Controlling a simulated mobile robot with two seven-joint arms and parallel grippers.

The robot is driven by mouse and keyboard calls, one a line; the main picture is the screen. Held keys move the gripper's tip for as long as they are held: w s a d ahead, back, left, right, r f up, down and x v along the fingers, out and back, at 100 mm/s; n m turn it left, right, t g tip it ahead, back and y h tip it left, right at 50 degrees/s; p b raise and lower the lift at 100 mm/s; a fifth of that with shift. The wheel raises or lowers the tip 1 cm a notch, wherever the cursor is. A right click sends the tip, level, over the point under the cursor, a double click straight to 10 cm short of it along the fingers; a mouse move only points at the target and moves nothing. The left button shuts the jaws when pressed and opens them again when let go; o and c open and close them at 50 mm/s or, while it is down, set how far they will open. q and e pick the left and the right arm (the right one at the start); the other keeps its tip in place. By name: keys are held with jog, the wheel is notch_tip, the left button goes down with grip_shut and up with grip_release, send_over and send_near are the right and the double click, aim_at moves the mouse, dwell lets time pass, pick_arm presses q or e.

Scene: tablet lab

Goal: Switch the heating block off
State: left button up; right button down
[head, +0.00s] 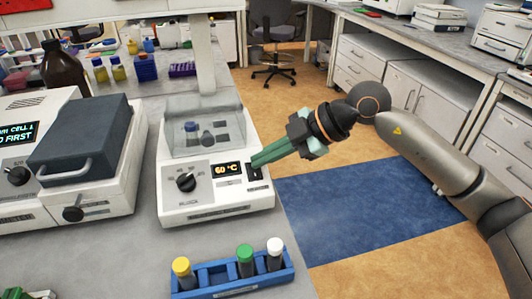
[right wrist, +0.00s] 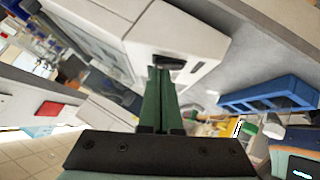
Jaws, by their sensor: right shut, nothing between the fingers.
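The heating block (head: 215,208) is a white unit on the bench, with a clear cover (head: 203,128), a black knob (head: 186,181) and a lit display (head: 227,169) that reads 60 °C. A dark switch (head: 254,172) sits right of the display; in the right wrist view it shows as a dark slot (right wrist: 176,63). My right gripper (head: 255,163) is shut and empty, its green fingertips at the switch and partly over it. The fingertips also show in the right wrist view (right wrist: 159,72); I cannot tell whether they touch.
A blue rack (head: 232,280) with yellow-, green- and white-capped tubes stands in front of the block. Another instrument (head: 85,150) with a dark lid stands to its left. Bottles and racks fill the bench behind. The floor to the right is open, with a blue mat (head: 365,205).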

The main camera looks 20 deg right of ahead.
jog(key=shift+w, duration=0.1)
jog(key=shift+w+f+p, duration=0.1)
jog(key=shift+f+p, duration=0.1)
jog(key=shift+p, duration=0.15)
jog(key=shift+f, duration=0.1)
jog(key=shift+s+f, duration=0.15)
jog(key=shift+s, duration=0.65)
